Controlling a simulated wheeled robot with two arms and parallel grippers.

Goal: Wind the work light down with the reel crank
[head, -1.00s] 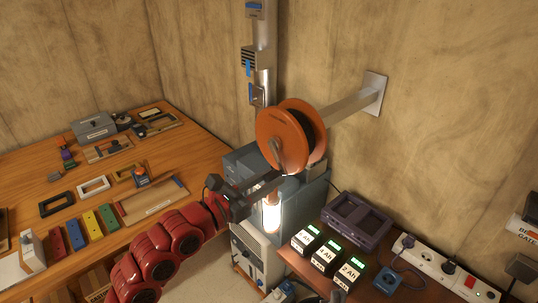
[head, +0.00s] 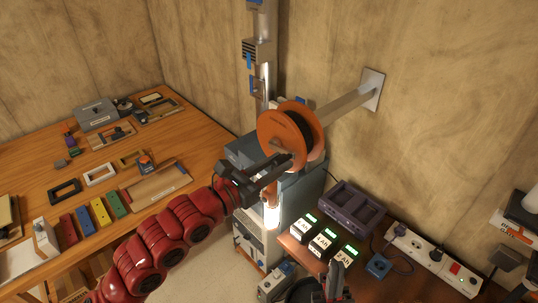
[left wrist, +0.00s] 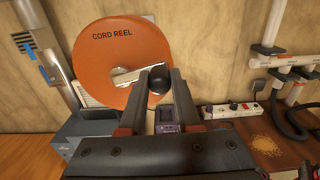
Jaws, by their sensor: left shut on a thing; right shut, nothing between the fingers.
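The orange cord reel (head: 277,128) is mounted on a grey wall arm; in the left wrist view its face (left wrist: 105,65) reads "CORD REEL". A silver crank arm (left wrist: 124,77) runs from the reel's face to a dark round knob (left wrist: 158,79). My left gripper (head: 288,160) is shut on this knob, which sits between its fingertips in the left wrist view (left wrist: 158,82). The glowing work light (head: 271,214) hangs upright below the reel, partly hidden by my left gripper. My right gripper (head: 336,278) is shut and empty at the bottom, near the battery bench.
A blue-grey cabinet (head: 301,189) stands behind the light. The right bench (head: 331,272) holds several batteries, a purple charger (head: 354,211) and a power strip (head: 430,258). The wooden table (head: 40,177) at left carries blocks, frames and boxes.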

